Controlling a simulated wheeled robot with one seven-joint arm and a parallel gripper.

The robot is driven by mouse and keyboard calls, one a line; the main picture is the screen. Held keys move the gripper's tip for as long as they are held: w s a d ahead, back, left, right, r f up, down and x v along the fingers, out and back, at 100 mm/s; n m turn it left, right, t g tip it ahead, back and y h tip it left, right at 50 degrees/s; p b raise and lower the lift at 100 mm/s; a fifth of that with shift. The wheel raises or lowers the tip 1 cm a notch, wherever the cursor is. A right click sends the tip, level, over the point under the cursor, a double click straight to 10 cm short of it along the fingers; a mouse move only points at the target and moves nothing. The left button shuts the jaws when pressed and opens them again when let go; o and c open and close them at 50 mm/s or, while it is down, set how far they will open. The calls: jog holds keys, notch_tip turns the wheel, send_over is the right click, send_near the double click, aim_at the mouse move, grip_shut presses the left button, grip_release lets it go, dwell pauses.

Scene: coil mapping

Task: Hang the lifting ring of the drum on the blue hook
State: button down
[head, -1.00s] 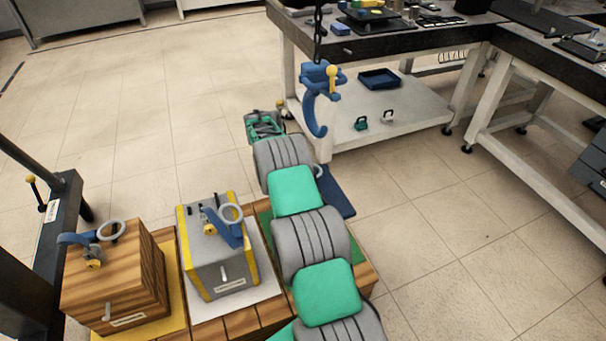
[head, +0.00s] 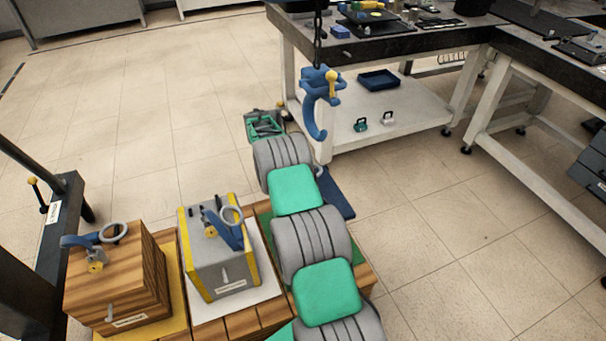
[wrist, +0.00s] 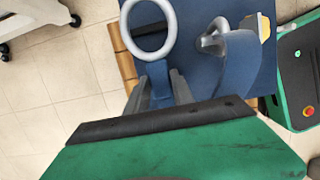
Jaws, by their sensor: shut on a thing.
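The blue hook (head: 317,105) hangs from a dark chain in the head view, its curved end open below a yellow knob. The pale lifting ring (wrist: 148,56) stands out in the wrist view, above a blue strap (wrist: 160,82). My gripper (wrist: 160,90) has its grey fingers on either side of this strap, shut on it. The ring is apart from the hook. The drum's body cannot be made out; my arm covers that area in the head view. A pale curved edge (head: 320,170) peeks out beside my arm, below the hook.
A wooden crate (head: 112,285) and a grey box with yellow edges (head: 218,262) stand on the pallet at left, each with a ring on top. A black-topped workbench (head: 385,40) stands behind the hook.

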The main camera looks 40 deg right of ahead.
jog(key=shift+r+p, duration=1.9)
jog(key=shift+r, duration=0.5)
